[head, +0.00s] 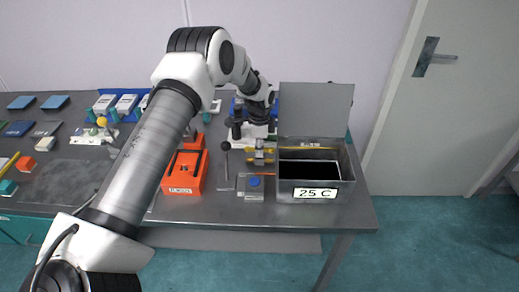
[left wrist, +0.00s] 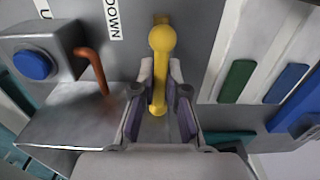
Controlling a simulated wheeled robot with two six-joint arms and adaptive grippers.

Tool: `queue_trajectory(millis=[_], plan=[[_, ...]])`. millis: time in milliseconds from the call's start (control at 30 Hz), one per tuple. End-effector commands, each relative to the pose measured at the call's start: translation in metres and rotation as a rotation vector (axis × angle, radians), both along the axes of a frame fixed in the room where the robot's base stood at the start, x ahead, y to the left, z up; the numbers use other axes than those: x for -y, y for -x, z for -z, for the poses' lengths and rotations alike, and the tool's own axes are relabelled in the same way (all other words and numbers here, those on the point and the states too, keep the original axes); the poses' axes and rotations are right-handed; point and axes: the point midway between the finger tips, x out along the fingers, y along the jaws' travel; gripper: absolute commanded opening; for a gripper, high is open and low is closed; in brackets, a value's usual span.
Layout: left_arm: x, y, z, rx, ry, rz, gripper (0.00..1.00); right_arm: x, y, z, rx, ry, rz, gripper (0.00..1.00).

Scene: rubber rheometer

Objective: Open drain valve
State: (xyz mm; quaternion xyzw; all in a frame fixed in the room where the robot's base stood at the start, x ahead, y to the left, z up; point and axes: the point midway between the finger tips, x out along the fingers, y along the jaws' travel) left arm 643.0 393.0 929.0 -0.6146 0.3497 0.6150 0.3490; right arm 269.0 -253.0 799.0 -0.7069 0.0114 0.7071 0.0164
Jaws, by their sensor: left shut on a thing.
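A yellow lever with a round knob (left wrist: 162,40) stands in the middle of the left wrist view; I take it to be the drain valve's handle. My left gripper (left wrist: 161,78) is shut on its shaft, one finger on each side, with the knob beyond the fingertips. In the head view, my left arm reaches over the bench to its right part, and the fingers and lever are hard to make out there. A yellow fitting (head: 261,156) shows beside the open metal bath (head: 315,191) marked 25 C. My right gripper is not in view.
A grey box with a blue button (head: 254,182) sits left of the bath; a blue button (left wrist: 33,64) and an orange pipe (left wrist: 92,70) show in the wrist view. An orange case (head: 184,175) stands further left. The bath's lid (head: 317,108) is raised behind it.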

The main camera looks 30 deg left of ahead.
Motion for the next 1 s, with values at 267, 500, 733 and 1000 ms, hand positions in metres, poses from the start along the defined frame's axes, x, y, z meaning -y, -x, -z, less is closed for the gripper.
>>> queue_trajectory(millis=[267,500,733,1000], plan=[[0.000,-0.001,-0.002,0.004,-0.001,-0.029,0.00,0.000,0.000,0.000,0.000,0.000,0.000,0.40],[-0.001,-0.002,-0.002,0.005,-0.002,-0.029,0.00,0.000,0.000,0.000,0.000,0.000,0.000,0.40],[0.000,-0.001,-0.001,0.003,-0.001,-0.028,0.38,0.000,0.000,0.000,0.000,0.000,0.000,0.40],[0.000,-0.001,-0.011,0.002,0.000,-0.027,0.38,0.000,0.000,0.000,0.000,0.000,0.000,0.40]])
